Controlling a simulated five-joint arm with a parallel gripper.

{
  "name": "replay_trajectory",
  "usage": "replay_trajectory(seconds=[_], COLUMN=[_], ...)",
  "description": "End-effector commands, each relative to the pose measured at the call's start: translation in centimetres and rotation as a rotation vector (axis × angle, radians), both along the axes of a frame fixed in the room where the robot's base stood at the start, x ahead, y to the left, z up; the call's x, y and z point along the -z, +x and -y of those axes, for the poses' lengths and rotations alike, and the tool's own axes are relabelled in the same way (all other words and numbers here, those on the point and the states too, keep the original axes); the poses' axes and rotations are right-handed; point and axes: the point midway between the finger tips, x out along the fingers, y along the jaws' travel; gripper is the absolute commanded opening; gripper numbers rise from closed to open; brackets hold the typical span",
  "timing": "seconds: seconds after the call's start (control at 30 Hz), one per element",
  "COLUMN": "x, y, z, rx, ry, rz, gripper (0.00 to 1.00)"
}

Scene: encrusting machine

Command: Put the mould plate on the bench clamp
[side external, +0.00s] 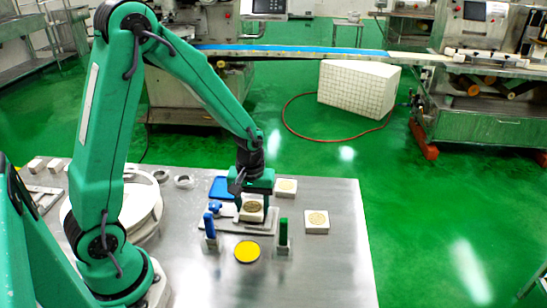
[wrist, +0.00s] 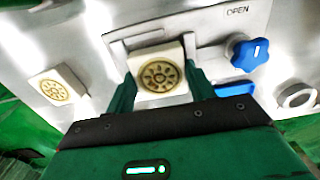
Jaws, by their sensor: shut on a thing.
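The mould plate, a white square block with a tan round pattern, is between the fingers of my gripper (wrist: 161,88). It shows in the wrist view (wrist: 160,74) and in the side view (side external: 252,211), below my gripper (side external: 252,197). My gripper is shut on its two sides. The plate is level, at the bench clamp (side external: 236,229), a grey fixture with a blue knob (side external: 214,206). In the wrist view the clamp's frame (wrist: 118,46) shows behind the plate, and the knob (wrist: 247,52) is to its right, near the word OPEN. I cannot tell whether plate and clamp touch.
Two similar blocks (side external: 285,187) (side external: 316,222) lie to the right on the steel bench (side external: 335,270). A blue-handled tool (side external: 210,226) and a green-handled one (side external: 283,232) stand upright in front, with a yellow disc (side external: 247,252) between. A blue tray (side external: 219,187) lies behind.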

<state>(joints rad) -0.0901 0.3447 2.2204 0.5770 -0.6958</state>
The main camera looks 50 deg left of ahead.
Motion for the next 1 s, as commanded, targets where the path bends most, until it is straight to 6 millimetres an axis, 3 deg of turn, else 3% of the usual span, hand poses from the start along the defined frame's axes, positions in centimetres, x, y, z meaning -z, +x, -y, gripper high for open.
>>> replay_trajectory(seconds=[1.0], x=[1.5], y=[0.0], z=[0.0], rx=[-0.001], ry=[-0.001], rz=[-0.001], gripper=[0.29])
